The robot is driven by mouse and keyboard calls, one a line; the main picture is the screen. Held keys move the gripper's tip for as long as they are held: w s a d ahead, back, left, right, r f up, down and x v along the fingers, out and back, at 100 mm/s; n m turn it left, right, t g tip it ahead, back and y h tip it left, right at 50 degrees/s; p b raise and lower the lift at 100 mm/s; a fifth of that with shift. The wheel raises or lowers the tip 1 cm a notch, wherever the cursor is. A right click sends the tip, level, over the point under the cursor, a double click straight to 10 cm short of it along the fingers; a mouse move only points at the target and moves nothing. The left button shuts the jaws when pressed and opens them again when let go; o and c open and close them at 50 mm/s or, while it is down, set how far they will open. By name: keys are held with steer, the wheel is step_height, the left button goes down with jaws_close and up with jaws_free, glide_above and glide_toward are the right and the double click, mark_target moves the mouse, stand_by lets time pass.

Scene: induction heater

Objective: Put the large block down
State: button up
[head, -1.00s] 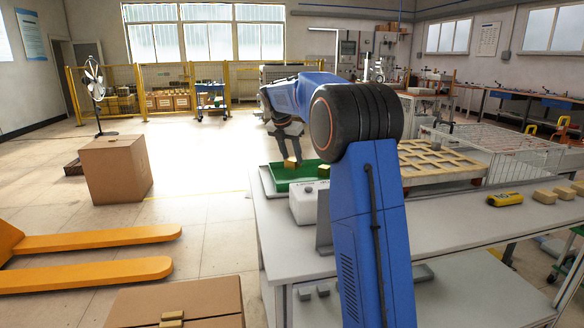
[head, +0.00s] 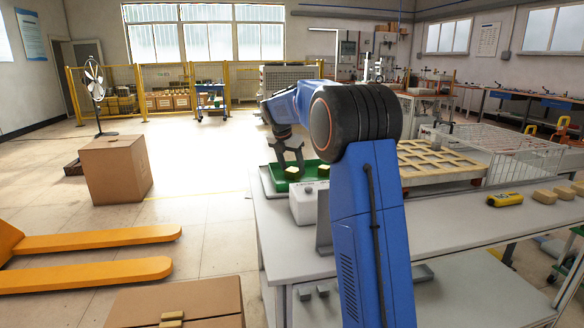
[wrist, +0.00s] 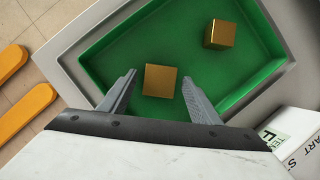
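In the wrist view the large block (wrist: 160,80) lies flat on the tray floor, between the line of my two fingertips. My gripper (head: 291,163) is directly above it. Its fingers are spread wide in the wrist view (wrist: 160,78), with a gap on both sides of the block.
A white box (head: 303,202) with lettering stands just in front of the tray. A wooden grid rack (head: 435,162) and a wire basket (head: 520,158) are further right on the table. A yellow tool (head: 505,199) and several tan blocks (head: 544,196) lie at the right.

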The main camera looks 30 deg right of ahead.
steer(key=v, duration=1.2)
steer(key=shift+r, duration=0.15)
stand_by(0.3)
